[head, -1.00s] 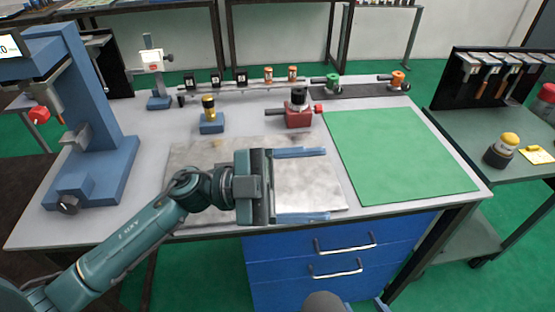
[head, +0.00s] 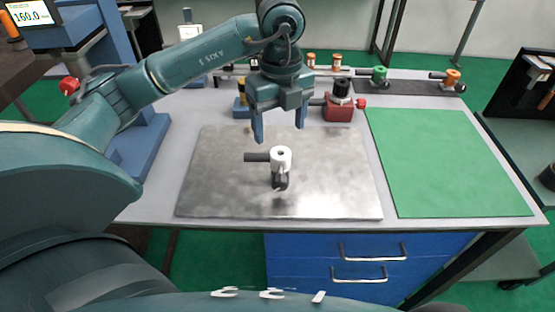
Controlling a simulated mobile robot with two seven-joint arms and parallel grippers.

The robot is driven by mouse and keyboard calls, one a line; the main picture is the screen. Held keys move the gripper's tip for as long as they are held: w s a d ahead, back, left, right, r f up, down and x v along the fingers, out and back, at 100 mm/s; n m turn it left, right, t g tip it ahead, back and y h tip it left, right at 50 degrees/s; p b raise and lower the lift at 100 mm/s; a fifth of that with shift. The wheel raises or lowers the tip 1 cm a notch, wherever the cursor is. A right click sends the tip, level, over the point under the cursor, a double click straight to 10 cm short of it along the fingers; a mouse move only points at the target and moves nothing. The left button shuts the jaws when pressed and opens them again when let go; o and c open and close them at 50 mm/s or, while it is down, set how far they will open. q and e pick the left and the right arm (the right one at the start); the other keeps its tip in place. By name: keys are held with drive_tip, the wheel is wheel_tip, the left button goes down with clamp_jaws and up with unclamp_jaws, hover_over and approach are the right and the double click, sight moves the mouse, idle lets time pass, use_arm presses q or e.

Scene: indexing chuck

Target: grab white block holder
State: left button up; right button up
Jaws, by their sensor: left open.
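The white block holder (head: 281,158) is a small white round piece with a dark bar sticking out to its left and a dark part at its front. It is over the middle of the grey metal plate (head: 340,185). My left gripper (head: 279,132) is open, fingers pointing down, just above and behind the holder in the picture. Its fingers are apart, and nothing is between them. I cannot tell the exact height gap. My right gripper is not in view.
A red block with a black knob (head: 340,105) stands behind the plate, right of the gripper. A green mat (head: 445,160) lies clear at right. A blue stand (head: 140,150) is at left, partly behind my arm. Small orange and green-topped pieces (head: 379,76) line the back.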

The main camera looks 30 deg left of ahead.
sight(276, 153)
use_arm(q)
wheel_tip(276, 153, down, 3)
drive_tip(key=shift+f, duration=0.1)
drive_tip(key=shift+s+a+f+p, duration=0.15)
drive_tip(key=shift+f+p, duration=0.15)
drive_tip(key=shift+f, duration=1.05)
drive_tip(key=shift+s+a+f+p, duration=0.1)
drive_tip(key=shift+f+p, duration=0.15)
drive_tip(key=shift+f, duration=1.1)
drive_tip(key=shift+c, duration=0.3)
drive_tip(key=c, duration=1.4)
drive_tip(key=shift+w, duration=0.1)
drive_tip(key=shift+c, duration=0.2)
drive_tip(key=shift+r, duration=0.1)
